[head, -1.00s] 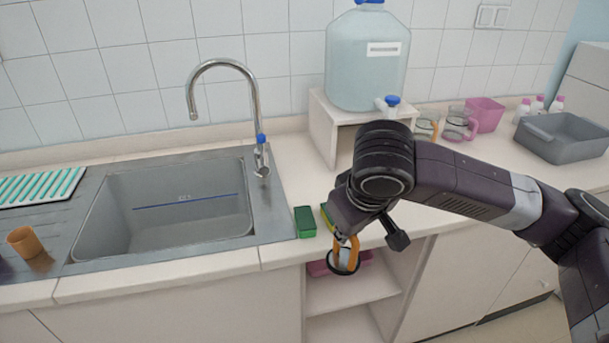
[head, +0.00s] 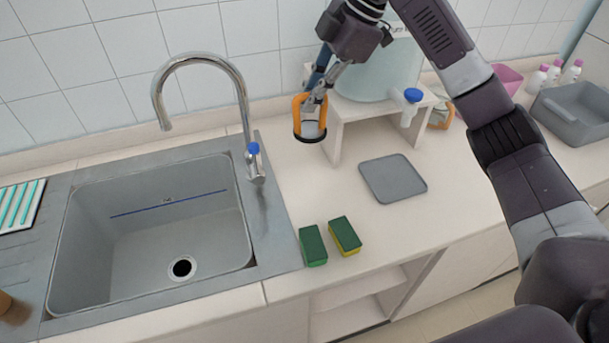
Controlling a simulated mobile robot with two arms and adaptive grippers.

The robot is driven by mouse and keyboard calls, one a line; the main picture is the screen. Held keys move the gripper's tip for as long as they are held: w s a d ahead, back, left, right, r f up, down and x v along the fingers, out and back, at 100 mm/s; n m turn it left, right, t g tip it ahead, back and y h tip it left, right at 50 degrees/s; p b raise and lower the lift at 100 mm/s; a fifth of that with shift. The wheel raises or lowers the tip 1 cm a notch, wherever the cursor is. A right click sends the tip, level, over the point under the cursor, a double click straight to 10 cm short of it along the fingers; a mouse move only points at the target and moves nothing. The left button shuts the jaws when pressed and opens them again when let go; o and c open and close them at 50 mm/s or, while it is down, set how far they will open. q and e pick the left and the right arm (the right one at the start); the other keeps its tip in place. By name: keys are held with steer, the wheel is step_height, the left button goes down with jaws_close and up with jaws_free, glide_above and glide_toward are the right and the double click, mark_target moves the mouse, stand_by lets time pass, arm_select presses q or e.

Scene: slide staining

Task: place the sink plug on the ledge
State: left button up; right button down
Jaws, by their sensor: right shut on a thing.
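My right gripper (head: 311,118) is shut on the sink plug (head: 310,138), a small round piece with a dark rim below the orange fingers. The fingers hide part of it. The gripper is raised near the back wall, to the right of the tap and in front of the left side of the white stand. The ledge (head: 125,148) is the pale raised strip along the foot of the tiled wall, behind the sink. The plug appears apart from it. The grey sink (head: 150,240) has an uncovered dark drain hole (head: 182,268). My left gripper is not in view.
The tap (head: 245,125) stands left of the gripper. The white stand (head: 337,137) carries a water tank (head: 385,70). Two green sponges (head: 313,245) (head: 345,235) and a grey mat (head: 393,178) lie on the counter.

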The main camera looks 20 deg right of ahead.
mark_target(314, 131)
steer(key=f, duration=0.3)
steer(key=f+p, duration=0.1)
steer(key=f, duration=0.5)
steer(key=shift+s+p, duration=0.35)
step_height(314, 131, down, 10)
steer(key=shift+w+p, duration=0.15)
steer(key=shift+p, duration=0.85)
steer(key=shift+f, duration=0.25)
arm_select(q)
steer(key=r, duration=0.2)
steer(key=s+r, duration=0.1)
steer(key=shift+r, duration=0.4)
